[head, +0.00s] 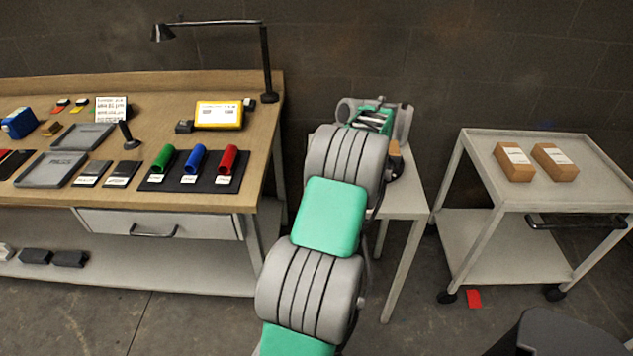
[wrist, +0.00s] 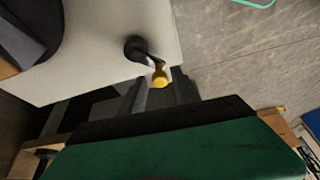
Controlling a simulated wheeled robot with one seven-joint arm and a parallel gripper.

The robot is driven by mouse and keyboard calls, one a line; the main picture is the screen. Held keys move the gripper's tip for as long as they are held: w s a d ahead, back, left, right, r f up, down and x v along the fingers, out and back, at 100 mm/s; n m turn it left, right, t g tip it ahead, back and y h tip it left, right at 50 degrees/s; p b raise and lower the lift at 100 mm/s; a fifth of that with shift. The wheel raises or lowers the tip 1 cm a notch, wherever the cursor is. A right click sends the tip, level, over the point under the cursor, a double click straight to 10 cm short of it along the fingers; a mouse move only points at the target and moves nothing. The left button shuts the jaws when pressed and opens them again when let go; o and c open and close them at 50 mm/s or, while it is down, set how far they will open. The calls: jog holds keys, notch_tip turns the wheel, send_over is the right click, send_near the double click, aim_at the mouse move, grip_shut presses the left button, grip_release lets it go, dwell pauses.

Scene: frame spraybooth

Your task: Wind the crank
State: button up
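The crank shows in the wrist view as a black round hub (wrist: 136,48) with a short dark arm and a yellow knob (wrist: 160,77) at its end. My gripper (wrist: 158,86) has its two dark fingers apart, with the knob appearing in the gap near the fingertips. I cannot tell whether either finger touches the knob. In the head view my arm reaches to a small pale table (head: 412,193) and hides the crank and fingertips.
A dark rounded object with an orange-brown part (head: 395,160) sits on the small table, partly hidden by my arm. A workbench (head: 120,203) with coloured tubes stands left. A cart (head: 480,175) with two cardboard boxes stands right. A red piece (head: 474,298) lies on the floor.

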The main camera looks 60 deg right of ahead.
jog(key=shift+r, duration=0.1)
jog(key=p+v, duration=0.2)
jog(key=v, duration=0.5)
jog(key=shift+s+r, duration=0.2)
jog(key=shift+r, duration=0.1)
jog(key=shift+d, duration=0.1)
